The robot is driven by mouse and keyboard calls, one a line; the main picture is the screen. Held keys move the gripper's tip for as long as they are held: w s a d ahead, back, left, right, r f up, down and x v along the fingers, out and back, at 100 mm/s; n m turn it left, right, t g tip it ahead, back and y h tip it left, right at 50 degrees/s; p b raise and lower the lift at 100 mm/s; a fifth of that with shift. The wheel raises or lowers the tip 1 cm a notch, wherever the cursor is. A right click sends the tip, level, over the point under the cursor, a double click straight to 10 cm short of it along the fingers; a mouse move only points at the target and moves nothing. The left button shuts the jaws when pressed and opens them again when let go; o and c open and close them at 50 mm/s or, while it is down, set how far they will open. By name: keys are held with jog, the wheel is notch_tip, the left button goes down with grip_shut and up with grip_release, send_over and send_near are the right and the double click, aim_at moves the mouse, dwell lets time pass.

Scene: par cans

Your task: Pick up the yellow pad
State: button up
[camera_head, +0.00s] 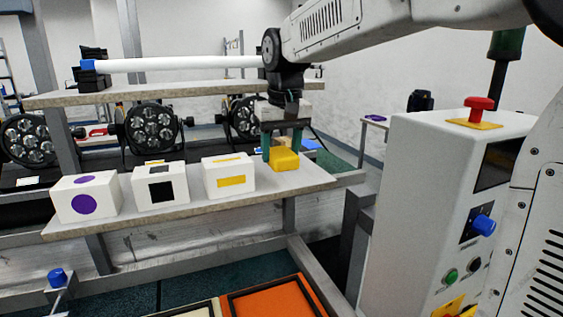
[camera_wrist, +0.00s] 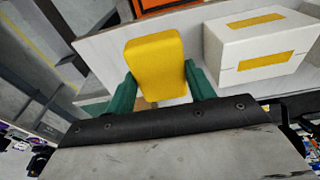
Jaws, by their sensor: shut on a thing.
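The yellow pad (camera_head: 285,160) is a small rounded block at the right end of the grey shelf (camera_head: 309,181). My gripper (camera_head: 283,152) points down over it, with one green finger on each side. In the wrist view the yellow pad (camera_wrist: 155,62) sits between the two green fingertips of my gripper (camera_wrist: 160,88), and they are closed against its sides. The shelf lies below or just behind the pad; I cannot tell whether the pad still touches it.
Left of the pad stand a white box with a yellow bar (camera_head: 229,177), one with a black square (camera_head: 160,186) and one with a purple disc (camera_head: 84,195). Black par cans (camera_head: 153,130) stand behind. A white control cabinet (camera_head: 440,200) is at the right.

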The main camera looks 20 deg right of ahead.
jog(key=s+a+r, duration=0.1)
jog(key=s, duration=1.5)
jog(key=shift+a, duration=0.15)
jog(key=shift+r, duration=0.1)
